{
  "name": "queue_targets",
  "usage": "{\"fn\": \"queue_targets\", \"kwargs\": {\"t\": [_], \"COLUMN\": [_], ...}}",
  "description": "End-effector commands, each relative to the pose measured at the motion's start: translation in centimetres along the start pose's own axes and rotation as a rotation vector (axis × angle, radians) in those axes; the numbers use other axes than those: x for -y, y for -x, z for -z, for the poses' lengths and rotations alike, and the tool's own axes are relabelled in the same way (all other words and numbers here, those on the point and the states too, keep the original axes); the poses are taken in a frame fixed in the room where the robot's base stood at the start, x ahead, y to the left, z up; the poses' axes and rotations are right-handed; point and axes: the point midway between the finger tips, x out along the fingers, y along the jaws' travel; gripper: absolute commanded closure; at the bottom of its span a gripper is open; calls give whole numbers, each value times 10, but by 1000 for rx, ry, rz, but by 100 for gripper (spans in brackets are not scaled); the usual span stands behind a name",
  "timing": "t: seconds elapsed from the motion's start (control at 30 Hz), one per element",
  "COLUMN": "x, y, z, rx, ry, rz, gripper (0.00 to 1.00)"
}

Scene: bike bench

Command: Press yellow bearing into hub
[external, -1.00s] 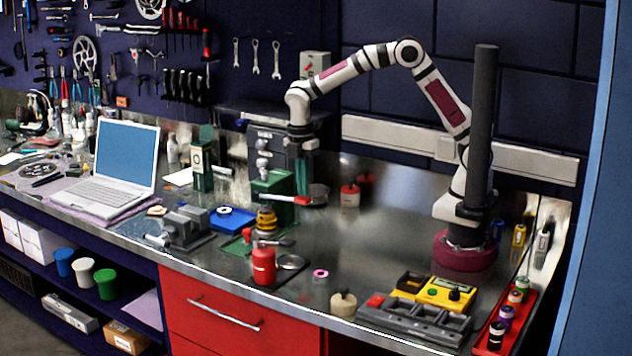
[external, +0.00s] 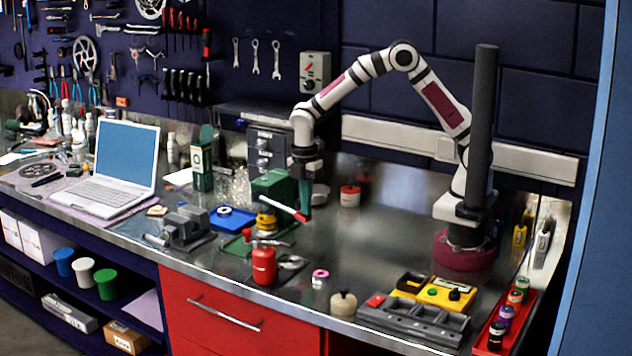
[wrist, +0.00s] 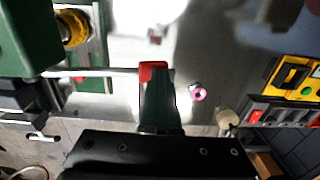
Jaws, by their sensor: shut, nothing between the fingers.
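The green press (external: 272,186) stands mid-bench, and its green body also fills the upper left of the wrist view (wrist: 25,40). The yellow bearing (external: 266,222) sits low at the press. A round yellow part shows beside the press body in the wrist view (wrist: 72,28). I cannot tell how far it sits in the hub, which I cannot make out separately. The press lever (external: 286,208) slopes down to the right to its red grip. My gripper (external: 305,213) is shut and empty, pointing down at the red grip (wrist: 153,71). It appears to touch the grip.
A red canister (external: 264,266) stands in front of the press, with a pink ring (external: 320,274) to its right. A grey vise (external: 186,226) and blue tray (external: 232,219) lie left. A yellow box (external: 447,293) and grey tray (external: 414,323) lie right.

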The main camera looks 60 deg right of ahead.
Motion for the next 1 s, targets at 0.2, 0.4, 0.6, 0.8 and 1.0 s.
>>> {"fn": "queue_targets", "kwargs": {"t": [0.2, 0.4, 0.6, 0.8, 1.0], "x": [8, 14, 28, 37, 41], "y": [-2, 42, 90, 124, 135], "z": [0, 1, 1, 1, 0], "rx": [6, -2, -2, -2, 0], "ry": [1, 1, 1, 1, 0], "rz": [22, 1, -2, -1, -1], "gripper": [100, 100, 100, 100, 100]}}
